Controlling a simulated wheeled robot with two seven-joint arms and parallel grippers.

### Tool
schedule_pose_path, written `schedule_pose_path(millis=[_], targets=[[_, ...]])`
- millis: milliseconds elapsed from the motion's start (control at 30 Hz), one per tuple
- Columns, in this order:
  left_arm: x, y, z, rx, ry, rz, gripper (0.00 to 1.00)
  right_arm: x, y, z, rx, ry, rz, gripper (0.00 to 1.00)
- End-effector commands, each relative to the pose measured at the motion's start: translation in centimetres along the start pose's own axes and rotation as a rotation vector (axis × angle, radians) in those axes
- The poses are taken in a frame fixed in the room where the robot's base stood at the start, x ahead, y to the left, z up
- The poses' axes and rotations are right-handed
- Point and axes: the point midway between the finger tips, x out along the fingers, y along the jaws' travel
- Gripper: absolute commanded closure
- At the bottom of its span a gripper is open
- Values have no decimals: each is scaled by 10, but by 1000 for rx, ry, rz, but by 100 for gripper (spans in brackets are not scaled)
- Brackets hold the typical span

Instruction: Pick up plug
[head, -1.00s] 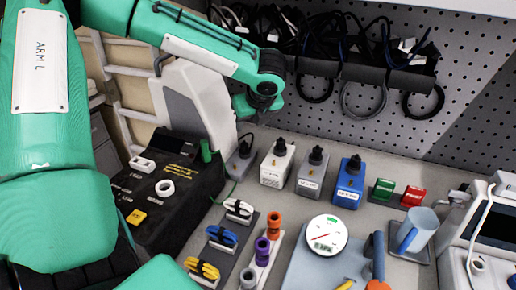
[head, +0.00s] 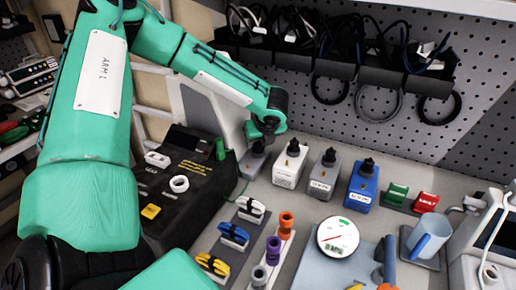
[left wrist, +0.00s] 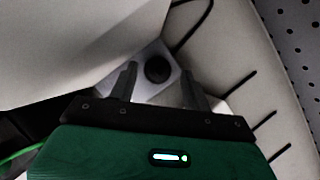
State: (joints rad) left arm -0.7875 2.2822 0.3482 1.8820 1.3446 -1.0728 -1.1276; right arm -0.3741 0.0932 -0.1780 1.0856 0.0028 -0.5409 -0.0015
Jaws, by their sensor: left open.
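A dark plug (head: 258,151) stands on a small grey base (head: 250,163) at the back of the bench, left of the white box. In the left wrist view the plug (left wrist: 158,69) is a round black shape on a pale grey plate. My left gripper (head: 265,134) is just above the plug in the head view and partly covers it. In the left wrist view its two fingers (left wrist: 157,82) are apart and empty, and the plug appears between and beyond their tips. I cannot tell how far below the fingertips it is. My right gripper is out of view.
White (head: 289,168), grey (head: 324,176) and blue (head: 362,187) boxes with black tops stand in a row to the right. A black device (head: 185,180) is at the left. A perforated wall (head: 430,130) with hanging cables rises behind. A round gauge (head: 338,237) lies in front.

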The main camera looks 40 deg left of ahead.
Motion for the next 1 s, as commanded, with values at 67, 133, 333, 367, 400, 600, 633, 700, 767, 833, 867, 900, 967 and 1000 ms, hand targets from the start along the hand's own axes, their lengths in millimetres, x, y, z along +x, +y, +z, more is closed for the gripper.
schedule_pose_path(millis=[67,133,333,367,400,600,633,700,767,833,867,900,967,1000], targets=[[9,1,0,0,2,2,51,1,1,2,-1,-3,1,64],[12,0,0,0,1,0,51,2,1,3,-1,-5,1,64],[14,0,0,0,0,0,51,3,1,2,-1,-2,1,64],[14,0,0,0,0,0,51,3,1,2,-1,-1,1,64],[14,0,0,0,0,0,53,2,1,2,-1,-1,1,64],[14,0,0,0,0,0,93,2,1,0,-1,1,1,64],[14,0,0,0,0,0,98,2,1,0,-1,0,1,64],[14,0,0,0,0,0,100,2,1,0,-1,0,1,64],[14,0,0,0,0,0,100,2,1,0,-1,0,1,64],[14,0,0,0,0,0,100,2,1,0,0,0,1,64],[14,0,0,0,0,0,100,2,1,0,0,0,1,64],[14,0,0,0,0,0,100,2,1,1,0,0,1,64],[12,0,1,0,0,-1,100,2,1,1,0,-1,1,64],[11,0,1,0,0,-1,100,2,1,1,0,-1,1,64]])
